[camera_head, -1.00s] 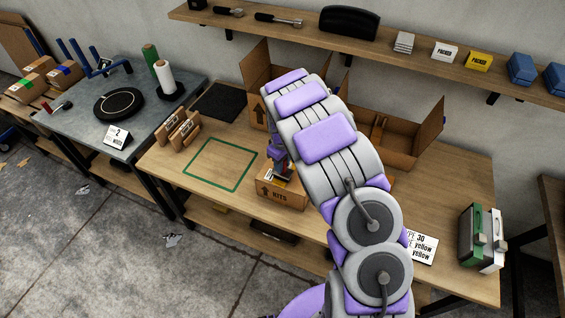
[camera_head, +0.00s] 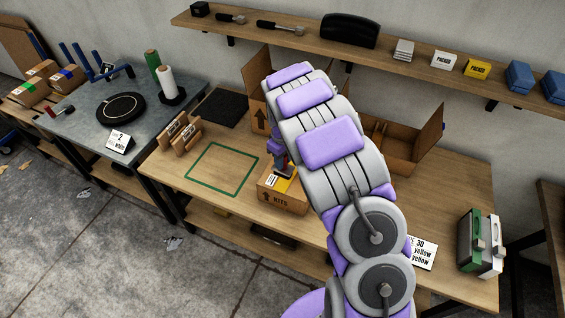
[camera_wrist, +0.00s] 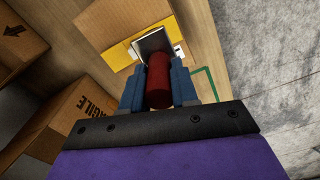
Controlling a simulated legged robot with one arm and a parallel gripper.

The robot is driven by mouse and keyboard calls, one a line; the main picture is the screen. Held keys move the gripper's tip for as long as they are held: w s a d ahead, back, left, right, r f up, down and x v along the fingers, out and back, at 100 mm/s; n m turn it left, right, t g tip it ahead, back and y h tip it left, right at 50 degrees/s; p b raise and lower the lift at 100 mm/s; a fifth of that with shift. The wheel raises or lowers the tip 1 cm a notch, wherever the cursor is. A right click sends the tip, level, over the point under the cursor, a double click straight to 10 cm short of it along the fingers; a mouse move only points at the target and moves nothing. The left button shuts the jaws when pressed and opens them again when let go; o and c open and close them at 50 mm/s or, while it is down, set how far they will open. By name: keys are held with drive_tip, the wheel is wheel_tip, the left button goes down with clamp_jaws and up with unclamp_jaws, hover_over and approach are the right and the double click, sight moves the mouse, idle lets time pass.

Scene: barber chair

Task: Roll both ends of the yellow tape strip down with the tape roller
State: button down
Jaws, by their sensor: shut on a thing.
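My gripper (camera_wrist: 158,92) is shut on the red handle (camera_wrist: 158,76) of the tape roller, with blue fingers on either side in the wrist view. The roller's dark flat head (camera_wrist: 152,41) is over the yellow tape strip (camera_wrist: 118,57) on top of the cardboard kits box (camera_wrist: 97,22). I cannot tell whether the head touches the tape. In the head view the kits box (camera_head: 283,198) stands on the wooden bench, right of the green square outline. A bit of yellow tape (camera_head: 288,184) shows on its top. My arm hides the box's right side and most of the gripper.
Open cardboard boxes (camera_head: 402,148) stand behind my arm. A green tape outline (camera_head: 222,168) marks clear bench at left, with wooden holders (camera_head: 180,133) beyond it. A sign (camera_head: 422,252) and green and white dispensers (camera_head: 480,243) are at right.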

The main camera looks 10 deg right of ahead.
drive_tip(key=shift+r, duration=0.35)
drive_tip(key=shift+f, duration=0.1)
drive_tip(key=shift+w+d+f+b, duration=0.1)
drive_tip(key=shift+w+f+b, duration=0.05)
drive_tip(key=shift+w+b, duration=0.25)
drive_tip(key=w+d+b, duration=0.4)
drive_tip(key=w+d, duration=0.1)
drive_tip(key=w, duration=0.1)
drive_tip(key=shift+d+r, duration=0.2)
drive_tip(key=shift+d, duration=0.05)
drive_tip(key=shift+p, duration=0.35)
drive_tip(key=shift+f, duration=2.65)
